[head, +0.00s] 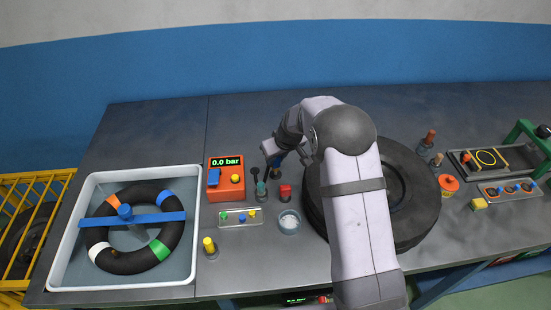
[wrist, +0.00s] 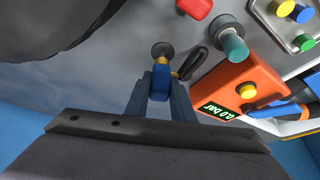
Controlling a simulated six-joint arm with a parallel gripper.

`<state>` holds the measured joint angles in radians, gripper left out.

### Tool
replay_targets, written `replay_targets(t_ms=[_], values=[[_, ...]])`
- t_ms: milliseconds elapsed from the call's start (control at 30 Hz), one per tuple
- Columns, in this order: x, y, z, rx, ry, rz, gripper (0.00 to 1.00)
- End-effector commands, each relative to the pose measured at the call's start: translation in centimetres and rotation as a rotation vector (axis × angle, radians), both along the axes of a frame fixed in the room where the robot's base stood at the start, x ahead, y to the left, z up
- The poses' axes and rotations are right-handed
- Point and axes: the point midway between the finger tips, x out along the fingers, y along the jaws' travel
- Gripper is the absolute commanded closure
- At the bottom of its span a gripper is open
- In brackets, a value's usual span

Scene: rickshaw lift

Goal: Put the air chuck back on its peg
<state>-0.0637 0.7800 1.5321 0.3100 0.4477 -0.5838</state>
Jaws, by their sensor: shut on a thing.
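The air chuck appears to be the small blue piece with a yellow band (wrist: 160,78), between my gripper's fingers in the wrist view. My gripper (wrist: 160,98) is shut on it. A dark round disc (wrist: 163,49) lies at its far end; I cannot tell whether this is part of the chuck or a peg base, or whether they touch. In the head view my gripper (head: 275,158) is above the bench, right of the orange gauge box (head: 226,177), and its grip is small and partly hidden. I cannot clearly make out the peg.
A teal cylinder (wrist: 232,46) and a black looped piece (wrist: 194,63) stand close by. A red block (head: 285,192), a clear dish (head: 289,222) and a tyre (head: 416,205) are near. A white water tub (head: 188,235) stands left.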

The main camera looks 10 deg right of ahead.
Motion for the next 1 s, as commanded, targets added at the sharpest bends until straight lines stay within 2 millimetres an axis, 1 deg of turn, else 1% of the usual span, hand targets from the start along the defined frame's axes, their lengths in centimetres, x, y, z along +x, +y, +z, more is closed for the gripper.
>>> replay_targets(t_ms=[1000], values=[[0.0, 0.0, -1.2, 0.000, -0.001, 0.000, 1.00]])
